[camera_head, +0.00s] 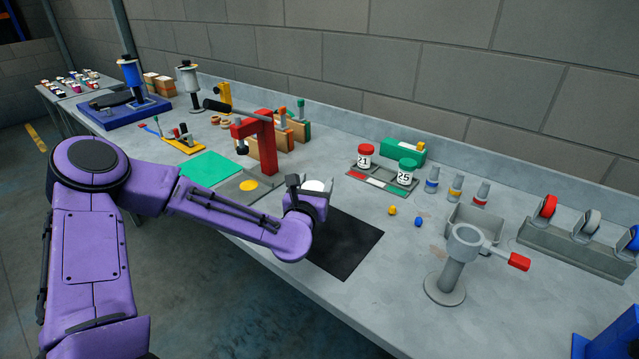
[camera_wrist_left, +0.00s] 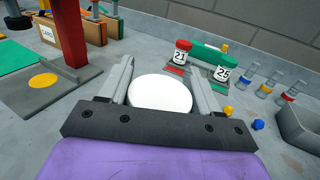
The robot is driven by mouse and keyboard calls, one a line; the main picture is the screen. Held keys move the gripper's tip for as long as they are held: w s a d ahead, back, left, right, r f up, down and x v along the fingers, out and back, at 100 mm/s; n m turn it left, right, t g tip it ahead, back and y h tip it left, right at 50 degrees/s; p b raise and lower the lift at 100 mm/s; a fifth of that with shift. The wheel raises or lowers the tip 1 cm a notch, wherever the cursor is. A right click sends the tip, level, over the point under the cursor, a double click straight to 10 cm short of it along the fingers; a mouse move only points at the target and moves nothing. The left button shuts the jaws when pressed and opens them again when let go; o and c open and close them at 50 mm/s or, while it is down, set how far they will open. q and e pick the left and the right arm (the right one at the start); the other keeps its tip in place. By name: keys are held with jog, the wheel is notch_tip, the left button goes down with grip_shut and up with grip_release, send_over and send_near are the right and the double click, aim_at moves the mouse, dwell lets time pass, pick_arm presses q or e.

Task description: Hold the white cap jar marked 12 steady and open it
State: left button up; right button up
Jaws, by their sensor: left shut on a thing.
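A jar with a white cap (camera_wrist_left: 160,93) sits between the fingers of my left gripper (camera_wrist_left: 163,95) in the left wrist view. The gripper is shut on it. In the head view the white cap (camera_head: 313,186) shows just past my left gripper (camera_head: 310,192), at the back edge of the black mat (camera_head: 345,245). The number on this jar is hidden. The jar body is hidden by the gripper, so I cannot tell whether it touches the mat. The cap is on top. My right gripper is not in view.
A red-capped jar (camera_head: 364,156) and a green-capped jar marked 25 (camera_head: 406,171) stand on a tray behind. A red press (camera_head: 258,140) stands left of the mat. A grey post with a red handle (camera_head: 452,265) stands to the right. The mat's front part is clear.

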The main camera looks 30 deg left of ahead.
pick_arm(q)
jog(key=s+d+r+p, duration=0.2)
jog(key=s+r+p, duration=0.3)
jog(key=s, duration=0.5)
jog(key=shift+s+d+r+p, duration=0.2)
jog(key=shift+d+r+p, duration=0.1)
jog(key=shift+r, duration=0.2)
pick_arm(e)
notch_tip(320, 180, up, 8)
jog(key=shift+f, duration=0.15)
pick_arm(q)
jog(key=o, duration=0.4)
jog(key=c, duration=0.7)
jog(key=shift+c, duration=0.2)
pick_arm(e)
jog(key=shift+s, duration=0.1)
